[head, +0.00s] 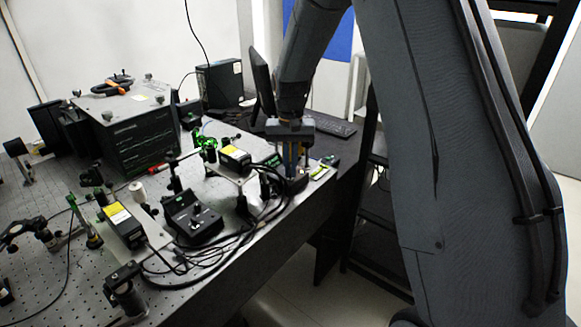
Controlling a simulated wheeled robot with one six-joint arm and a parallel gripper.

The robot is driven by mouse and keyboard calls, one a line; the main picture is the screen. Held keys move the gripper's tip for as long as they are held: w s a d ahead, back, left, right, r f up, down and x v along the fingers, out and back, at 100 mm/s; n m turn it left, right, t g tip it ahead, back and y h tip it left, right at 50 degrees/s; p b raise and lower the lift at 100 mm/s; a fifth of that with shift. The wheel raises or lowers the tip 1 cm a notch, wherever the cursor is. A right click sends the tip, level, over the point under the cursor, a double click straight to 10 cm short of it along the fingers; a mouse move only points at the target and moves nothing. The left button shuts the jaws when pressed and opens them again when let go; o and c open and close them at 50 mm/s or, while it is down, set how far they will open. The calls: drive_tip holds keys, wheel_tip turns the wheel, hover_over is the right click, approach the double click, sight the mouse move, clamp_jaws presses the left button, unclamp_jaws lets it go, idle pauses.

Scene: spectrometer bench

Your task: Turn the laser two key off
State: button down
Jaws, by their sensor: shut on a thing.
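My gripper (291,168) points down at the far right end of the optical table, over a dark control box (296,184) beside the far laser. Its jaws are shut at the box, on what appears to be the laser two key; the jaws hide the key itself, so its angle cannot be seen. The far laser head (235,157) is black with a yellow label, and bright green light shows on the optics (207,142) to its left. A nearer laser head (119,221) has its own black control box (192,217) with a knob or key on top.
Loops of black cable (250,225) lie between the two control boxes. Posts and optical mounts stand across the perforated table (62,262). A large dark instrument (130,130) stands at the back left. A monitor (262,85) and keyboard (328,122) are behind my gripper.

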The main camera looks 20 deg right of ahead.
drive_tip(key=n, duration=0.5)
drive_tip(key=shift+n, duration=0.3)
drive_tip(key=n, duration=0.4)
drive_tip(key=shift+n, duration=0.3)
drive_tip(key=c, duration=1.9)
unclamp_jaws()
drive_tip(key=shift+c, duration=0.2)
drive_tip(key=shift+r, duration=0.1)
drive_tip(key=shift+r+b, duration=0.9)
drive_tip(key=shift+r, duration=2.95)
drive_tip(key=s+f+m, duration=0.3)
drive_tip(key=s, duration=0.9)
drive_tip(key=s+f+m+t, duration=0.1)
drive_tip(key=s+f+m, duration=0.3)
drive_tip(key=s, duration=0.9)
drive_tip(key=shift+f, duration=0.25)
